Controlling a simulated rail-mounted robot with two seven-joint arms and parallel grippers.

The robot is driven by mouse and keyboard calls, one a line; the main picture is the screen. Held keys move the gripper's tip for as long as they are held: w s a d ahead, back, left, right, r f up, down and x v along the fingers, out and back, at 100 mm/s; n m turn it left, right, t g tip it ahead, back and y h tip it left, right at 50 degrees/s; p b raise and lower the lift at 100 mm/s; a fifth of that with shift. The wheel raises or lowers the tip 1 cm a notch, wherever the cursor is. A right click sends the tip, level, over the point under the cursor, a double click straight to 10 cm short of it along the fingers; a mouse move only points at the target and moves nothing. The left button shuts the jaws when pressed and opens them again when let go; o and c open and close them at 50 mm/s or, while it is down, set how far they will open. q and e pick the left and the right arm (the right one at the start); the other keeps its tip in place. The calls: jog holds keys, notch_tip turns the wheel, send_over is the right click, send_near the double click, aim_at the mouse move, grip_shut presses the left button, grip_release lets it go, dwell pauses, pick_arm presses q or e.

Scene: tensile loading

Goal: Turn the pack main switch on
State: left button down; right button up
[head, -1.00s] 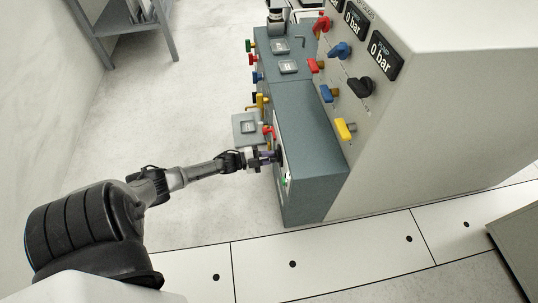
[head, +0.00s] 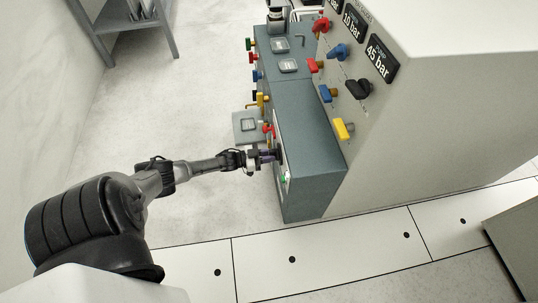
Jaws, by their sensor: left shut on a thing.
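My left gripper (head: 268,156) is at the left face of the grey-green pack cabinet (head: 308,135), level with its near end. It is shut on a dark switch handle (head: 278,155) on that face, most of which the fingers hide. A small green light or button (head: 286,179) shows just below the gripper on the same face. The pump display (head: 377,56) on the pale panel reads 45 bar, and the display beside it (head: 352,22) reads 10 bar. My right gripper is not in view.
Coloured valve handles, including a yellow one (head: 343,129) and a black one (head: 357,89), stick out of the pale panel. A red handle (head: 268,130) and several others line the cabinet's left side. A metal-legged table (head: 130,20) stands at the back left.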

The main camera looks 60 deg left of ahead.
pick_arm(q)
jog(key=shift+n, duration=0.6)
jog(key=c, duration=1)
grip_release()
jog(key=shift+c, duration=0.2)
jog(key=p+v, duration=0.3)
jog(key=v, duration=1.1)
jog(key=shift+w, duration=0.15)
